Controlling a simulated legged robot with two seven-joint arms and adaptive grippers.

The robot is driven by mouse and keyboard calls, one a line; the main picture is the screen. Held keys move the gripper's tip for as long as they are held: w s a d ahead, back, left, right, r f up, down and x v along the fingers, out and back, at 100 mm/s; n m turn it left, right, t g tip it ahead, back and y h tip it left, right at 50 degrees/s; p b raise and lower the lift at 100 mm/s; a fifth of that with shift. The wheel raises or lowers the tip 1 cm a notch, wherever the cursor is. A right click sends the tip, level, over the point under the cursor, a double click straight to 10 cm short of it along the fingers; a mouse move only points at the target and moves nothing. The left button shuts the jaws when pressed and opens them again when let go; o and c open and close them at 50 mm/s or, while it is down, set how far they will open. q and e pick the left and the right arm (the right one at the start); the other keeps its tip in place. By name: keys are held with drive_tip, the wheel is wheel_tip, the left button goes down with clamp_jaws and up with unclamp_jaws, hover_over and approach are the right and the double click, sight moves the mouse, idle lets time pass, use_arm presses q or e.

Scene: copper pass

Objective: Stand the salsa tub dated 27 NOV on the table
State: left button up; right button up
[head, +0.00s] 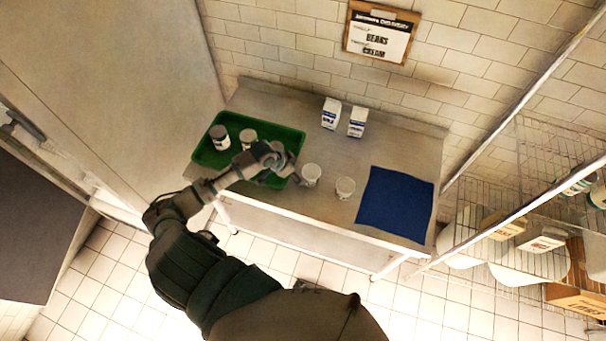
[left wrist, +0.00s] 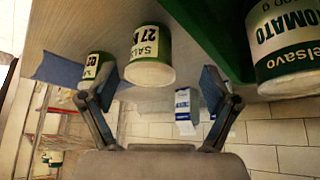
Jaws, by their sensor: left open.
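The salsa tub dated 27 (left wrist: 148,55) shows in the left wrist view, with a pale lid and a white label; the month is cut off. By position it is the left white tub (head: 311,174) in the head view, standing on the steel table (head: 270,105). A second tub (head: 345,187) stands to its right; in the left wrist view its label (left wrist: 95,68) is only partly readable. My left gripper (head: 283,172) is open and empty at the green tray's right end, just left of the 27 tub and apart from it. My right gripper is not in view.
The green tray (head: 205,157) holds two cans (head: 219,138); a tomato can (left wrist: 285,45) is close in the left wrist view. Two cartons (head: 331,113) stand at the back. A blue mat (head: 396,204) lies at the right. A wire shelf (head: 530,185) stands beyond.

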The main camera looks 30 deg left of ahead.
use_arm(q)
wheel_tip(320, 180, up, 6)
drive_tip(key=s+d+f, duration=0.1)
drive_tip(key=s, duration=0.2)
drive_tip(key=s+d+f+g, duration=0.1)
drive_tip(key=s+d+f, duration=0.6)
drive_tip(key=s+d, duration=0.3)
drive_tip(key=s+d+r+n+y, duration=0.1)
drive_tip(key=s+d+n+y, duration=0.2)
drive_tip(key=s, duration=0.8)
wheel_tip(320, 180, down, 25)
drive_tip(key=g, duration=0.2)
drive_tip(key=s+a+f, duration=0.1)
drive_tip(key=s+f, duration=0.8)
drive_tip(key=s+a+f+g+b, duration=0.1)
drive_tip(key=s+a+f, duration=0.1)
drive_tip(key=s+f, duration=0.7)
drive_tip(key=shift+s+a+f+b, duration=0.3)
drive_tip(key=shift+s+f, duration=0.1)
drive_tip(key=shift+s, duration=0.25)
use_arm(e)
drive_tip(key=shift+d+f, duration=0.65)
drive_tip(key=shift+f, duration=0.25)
